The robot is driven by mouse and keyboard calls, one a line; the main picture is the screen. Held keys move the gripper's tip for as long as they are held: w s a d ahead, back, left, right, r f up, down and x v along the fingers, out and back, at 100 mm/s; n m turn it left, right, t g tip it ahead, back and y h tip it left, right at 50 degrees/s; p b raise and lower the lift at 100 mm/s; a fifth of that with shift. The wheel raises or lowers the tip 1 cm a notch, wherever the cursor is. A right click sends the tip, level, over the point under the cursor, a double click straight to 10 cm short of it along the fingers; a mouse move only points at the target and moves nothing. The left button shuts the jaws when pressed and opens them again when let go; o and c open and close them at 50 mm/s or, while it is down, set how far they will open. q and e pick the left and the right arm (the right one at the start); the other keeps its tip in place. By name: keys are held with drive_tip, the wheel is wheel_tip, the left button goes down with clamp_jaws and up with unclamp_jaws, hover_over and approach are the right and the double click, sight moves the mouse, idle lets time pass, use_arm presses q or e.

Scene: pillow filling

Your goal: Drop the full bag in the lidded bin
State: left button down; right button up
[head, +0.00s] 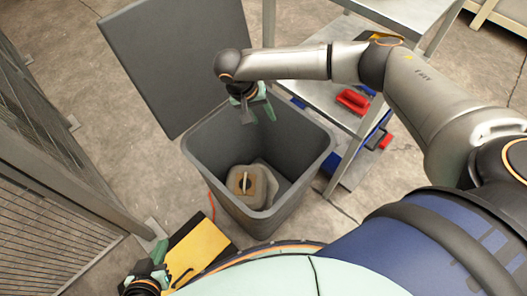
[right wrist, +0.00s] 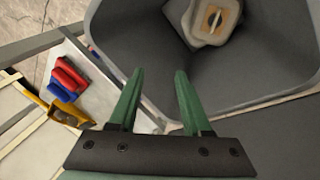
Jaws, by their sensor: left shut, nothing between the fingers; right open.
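The dark grey bin (head: 300,185) stands open in the middle of the head view. Its square lid (head: 165,60) is swung up and back. A full, tan-grey bag (head: 262,182) with a yellowish patch on top lies at the bottom of the bin, apart from both grippers. It also shows in the right wrist view (right wrist: 205,22). My right gripper (head: 257,112) is open and empty over the back part of the bin's mouth; its two green fingers (right wrist: 158,90) stand apart in the wrist view. My left gripper (head: 152,268) is shut and empty at the lower left, away from the bin.
A grey metal shelf cart (head: 310,98) stands close to the bin's right side, with a red-handled tool (head: 353,100) on it. A wire mesh fence (head: 45,170) runs along the left. Concrete floor (head: 65,50) is bare at the upper left.

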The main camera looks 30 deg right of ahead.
drive_tip(key=p+v, duration=0.2)
drive_tip(key=v, duration=1)
drive_tip(key=shift+r+p, duration=0.35)
drive_tip(key=shift+w+a, duration=0.1)
